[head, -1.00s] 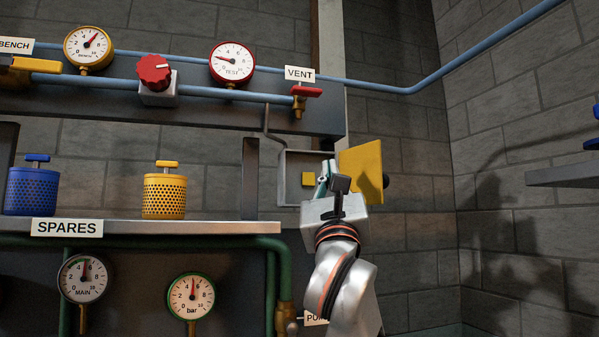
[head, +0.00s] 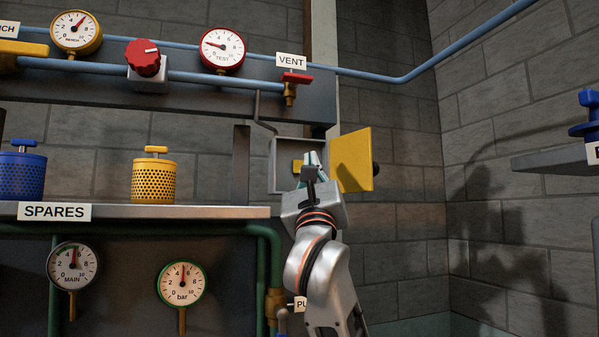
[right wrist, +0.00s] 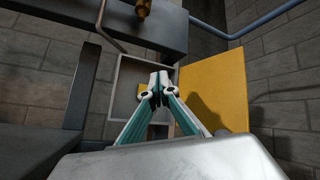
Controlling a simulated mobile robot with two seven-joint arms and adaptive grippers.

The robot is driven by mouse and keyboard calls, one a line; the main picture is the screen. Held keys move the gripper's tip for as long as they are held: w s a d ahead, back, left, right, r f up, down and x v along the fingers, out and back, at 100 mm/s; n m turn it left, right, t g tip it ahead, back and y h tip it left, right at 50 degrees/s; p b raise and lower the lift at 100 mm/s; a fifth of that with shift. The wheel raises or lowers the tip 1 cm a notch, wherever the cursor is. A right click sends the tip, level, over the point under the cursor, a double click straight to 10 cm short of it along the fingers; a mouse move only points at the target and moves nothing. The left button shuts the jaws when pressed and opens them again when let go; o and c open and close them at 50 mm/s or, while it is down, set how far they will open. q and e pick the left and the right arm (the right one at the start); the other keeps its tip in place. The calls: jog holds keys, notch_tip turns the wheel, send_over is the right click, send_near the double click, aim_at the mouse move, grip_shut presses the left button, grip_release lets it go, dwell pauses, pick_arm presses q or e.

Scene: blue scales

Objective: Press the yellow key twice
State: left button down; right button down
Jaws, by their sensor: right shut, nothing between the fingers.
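The yellow key (head: 297,167) is a small yellow square inside an open grey wall box (head: 285,148). My right gripper (head: 311,161) is shut and empty, with its tips in front of the box, just right of the key's visible part, covering the rest. In the right wrist view, the shut fingertips (right wrist: 158,83) point into the box, and a sliver of yellow key (right wrist: 113,90) shows left of them. I cannot tell whether the tips touch the key. My left gripper is not in view.
The box's yellow door (head: 352,160) stands open to the right, close beside my right gripper. A grey upright (head: 241,163) and the SPARES shelf (head: 190,211) with a yellow perforated canister (head: 154,178) are to the left. The red-handled VENT valve (head: 297,78) is above.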

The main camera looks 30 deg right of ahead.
aim_at(299, 167)
jog(key=w, duration=0.2)
jog(key=w+d, duration=0.1)
jog(key=w, duration=0.2)
jog(key=shift+d, duration=0.1)
jog(key=shift+s, duration=0.1)
dwell(0.9)
dwell(0.4)
jog(key=shift+w+d, duration=0.1)
jog(key=shift+w, duration=0.35)
